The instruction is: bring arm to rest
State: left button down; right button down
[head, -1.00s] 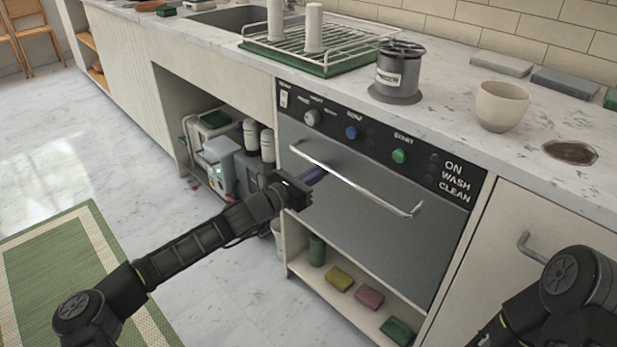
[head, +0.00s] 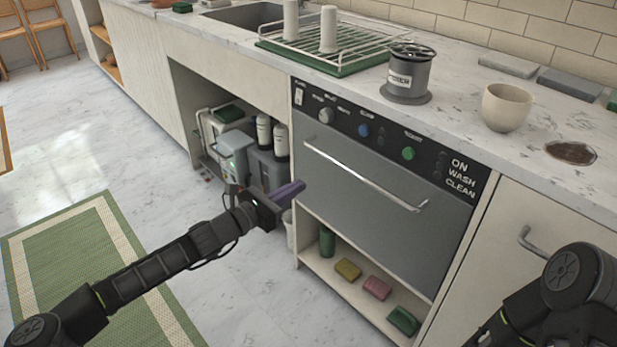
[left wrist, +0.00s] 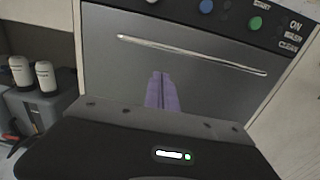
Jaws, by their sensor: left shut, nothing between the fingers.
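My left arm comes in from the lower left of the head view. Its left gripper (head: 291,193) has purple fingers and points at the dishwasher front, below and left of the handle. The fingers also show in the left wrist view (left wrist: 161,92), side by side and shut, with nothing between them. The gripper is apart from the dishwasher handle (head: 366,173). My right arm shows only in part at the lower right of the head view, and its gripper is out of view.
The dishwasher (head: 372,195) is shut under the counter (head: 455,105). A beige cup (head: 506,107), a grey canister (head: 408,72) and a dish rack (head: 330,42) stand on top. An open shelf (head: 335,279) with sponges lies below. A green mat (head: 75,262) lies on the floor at left.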

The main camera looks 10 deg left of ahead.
pick_arm(q)
jog(key=shift+s+a, duration=0.2)
jog(key=shift+s, duration=0.15)
dwell(0.3)
